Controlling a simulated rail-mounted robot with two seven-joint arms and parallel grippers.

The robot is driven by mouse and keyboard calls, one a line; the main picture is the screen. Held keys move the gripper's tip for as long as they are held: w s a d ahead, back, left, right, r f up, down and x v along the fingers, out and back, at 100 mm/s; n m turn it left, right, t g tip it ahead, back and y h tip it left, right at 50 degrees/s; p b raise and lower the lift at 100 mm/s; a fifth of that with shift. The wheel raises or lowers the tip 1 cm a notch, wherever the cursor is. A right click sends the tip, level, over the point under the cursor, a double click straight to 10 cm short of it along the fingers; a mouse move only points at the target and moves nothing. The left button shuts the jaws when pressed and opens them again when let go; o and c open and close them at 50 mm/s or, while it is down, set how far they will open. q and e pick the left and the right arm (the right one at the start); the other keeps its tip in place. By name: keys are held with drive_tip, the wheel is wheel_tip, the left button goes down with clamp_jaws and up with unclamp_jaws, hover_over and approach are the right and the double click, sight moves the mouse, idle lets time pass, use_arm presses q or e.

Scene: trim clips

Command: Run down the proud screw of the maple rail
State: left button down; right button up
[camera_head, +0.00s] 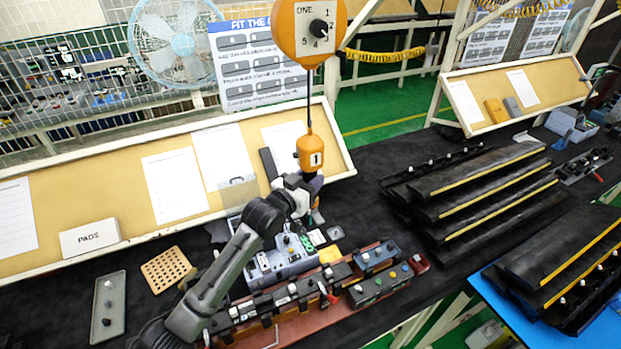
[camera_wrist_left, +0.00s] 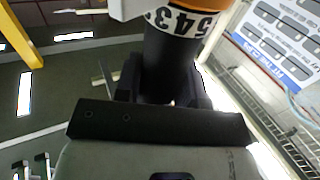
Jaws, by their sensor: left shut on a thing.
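An orange screwdriver (camera_head: 309,152) marked 1 hangs upright on a cable below an orange dial unit (camera_head: 300,35). My left gripper (camera_head: 310,188) is shut on its lower part. In the left wrist view, the driver's black body (camera_wrist_left: 170,70) with a white numbered ring stands between the dark fingers. Below lies a reddish-brown fixture (camera_head: 318,322) carrying dark rail pieces (camera_head: 285,295) with several small knobs and a red lever. I cannot tell which rail is maple or see a proud screw. The driver's tip is hidden. My right gripper is not in view.
A perforated tan block (camera_head: 166,270) and grey tray (camera_head: 108,308) lie left. Long black trim pieces (camera_head: 480,190) are stacked right. A tilted paper-covered board (camera_head: 110,200) stands behind.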

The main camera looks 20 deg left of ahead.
use_arm(q)
drive_tip(key=shift+s+d+r+p, duration=0.15)
drive_tip(key=shift+s+p, duration=0.1)
drive_tip(key=shift+p, duration=0.3)
drive_tip(key=s+d+p, duration=0.3)
drive_tip(key=s+p, duration=0.2)
drive_tip(key=s, duration=0.1)
wheel_tip(320, 180, down, 20)
drive_tip(key=b, duration=1.2)
drive_tip(key=shift+a+f, duration=0.25)
drive_tip(key=shift+r, duration=0.3)
drive_tip(key=shift+r+p, duration=0.15)
drive_tip(key=shift+p, duration=0.35)
idle(0.4)
